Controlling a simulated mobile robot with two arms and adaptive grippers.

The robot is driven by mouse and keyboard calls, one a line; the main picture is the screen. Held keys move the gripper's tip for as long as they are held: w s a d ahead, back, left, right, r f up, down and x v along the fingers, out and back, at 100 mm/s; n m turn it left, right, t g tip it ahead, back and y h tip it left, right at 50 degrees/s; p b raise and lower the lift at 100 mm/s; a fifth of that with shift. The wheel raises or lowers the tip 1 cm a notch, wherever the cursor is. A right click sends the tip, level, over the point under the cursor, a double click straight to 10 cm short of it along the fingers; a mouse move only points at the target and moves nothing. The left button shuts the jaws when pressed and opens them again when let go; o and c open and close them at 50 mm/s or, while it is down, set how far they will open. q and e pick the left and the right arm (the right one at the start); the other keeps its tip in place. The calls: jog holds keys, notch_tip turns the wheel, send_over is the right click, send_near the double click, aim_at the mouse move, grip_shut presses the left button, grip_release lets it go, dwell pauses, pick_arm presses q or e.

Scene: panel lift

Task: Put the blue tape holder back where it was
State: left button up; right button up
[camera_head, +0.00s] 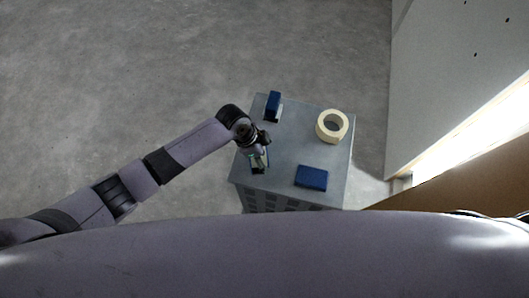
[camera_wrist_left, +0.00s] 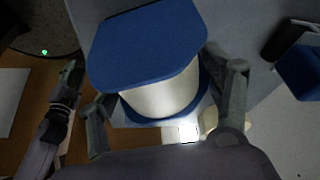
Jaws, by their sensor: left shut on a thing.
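My left gripper (camera_head: 259,161) is over the left front part of a grey cabinet top (camera_head: 290,145). In the left wrist view its fingers (camera_wrist_left: 168,106) are on either side of the blue tape holder (camera_wrist_left: 148,40), shut on it. The holder has a flat blue plate on the near side, a white middle and another blue plate behind. In the head view the gripper mostly hides it. I cannot tell whether it touches the cabinet top.
A cream tape roll (camera_head: 332,126) lies at the right of the cabinet top. A blue block (camera_head: 311,177) lies near the front right, and a blue upright piece (camera_head: 273,104) stands at the back left. A pale panel (camera_head: 455,80) rises to the right. Concrete floor lies open behind.

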pick_arm(q)
jog(key=o, duration=1.6)
jog(key=shift+c, duration=0.2)
jog(key=v, duration=1.2)
